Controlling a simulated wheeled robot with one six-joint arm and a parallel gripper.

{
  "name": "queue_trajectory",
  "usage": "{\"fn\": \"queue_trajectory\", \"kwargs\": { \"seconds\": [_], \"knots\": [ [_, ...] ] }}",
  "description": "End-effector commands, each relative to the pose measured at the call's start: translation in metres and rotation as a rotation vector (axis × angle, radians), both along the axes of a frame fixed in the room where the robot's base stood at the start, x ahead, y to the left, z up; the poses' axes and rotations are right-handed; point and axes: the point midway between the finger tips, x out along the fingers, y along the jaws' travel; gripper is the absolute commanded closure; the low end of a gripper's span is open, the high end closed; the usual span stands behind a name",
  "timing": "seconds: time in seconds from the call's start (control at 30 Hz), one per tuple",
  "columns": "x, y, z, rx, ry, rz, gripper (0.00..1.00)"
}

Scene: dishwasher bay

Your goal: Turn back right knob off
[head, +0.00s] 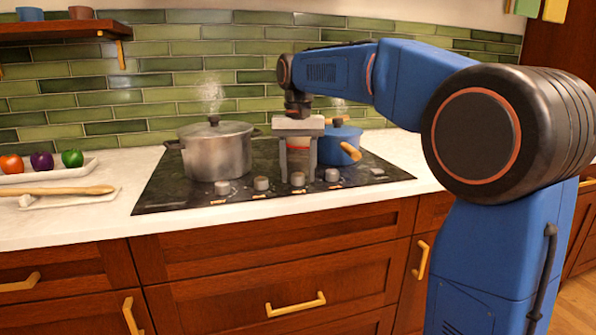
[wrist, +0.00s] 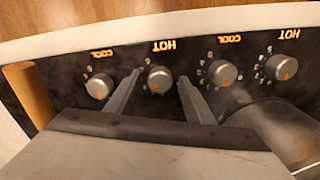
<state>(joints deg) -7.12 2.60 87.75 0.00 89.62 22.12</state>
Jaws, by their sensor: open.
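A row of grey round knobs runs along the front of the black cooktop (head: 160,192). My gripper (head: 298,168) points down over this row, open and empty. In the wrist view, turned around from the head view, one knob (wrist: 158,79) labelled HOT lies between the open fingertips; I cannot tell if they touch it. Which is the back right knob is not readable.
A steaming grey pot (head: 216,155) stands on the left of the cooktop. A blue pot (head: 340,145) with a tan handle stands behind my gripper, partly hidden. A tray with vegetables (head: 62,172) and a wooden spoon (head: 80,191) lie on the left counter.

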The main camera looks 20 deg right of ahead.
Motion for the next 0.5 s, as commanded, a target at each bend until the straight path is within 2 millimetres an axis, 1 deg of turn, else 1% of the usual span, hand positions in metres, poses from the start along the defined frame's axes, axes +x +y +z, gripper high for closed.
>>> {"fn": "queue_trajectory", "kwargs": {
  "seconds": [0.1, 0.13, 0.17, 0.2, 0.3, 0.5],
  "knots": [
    [0.0000, 0.0000, 0.0002, 0.000, 0.000, 0.000, 0.52],
    [0.0000, 0.0000, 0.0002, 0.000, 0.000, 0.000, 0.54],
    [0.0000, 0.0000, 0.0002, 0.000, 0.000, 0.000, 0.61],
    [0.0000, 0.0000, 0.0003, 0.000, 0.000, 0.000, 0.71],
    [0.0000, 0.0000, 0.0003, 0.000, 0.000, 0.000, 0.93],
    [0.0000, 0.0000, 0.0003, 0.000, 0.000, 0.006, 0.93]
  ]
}}
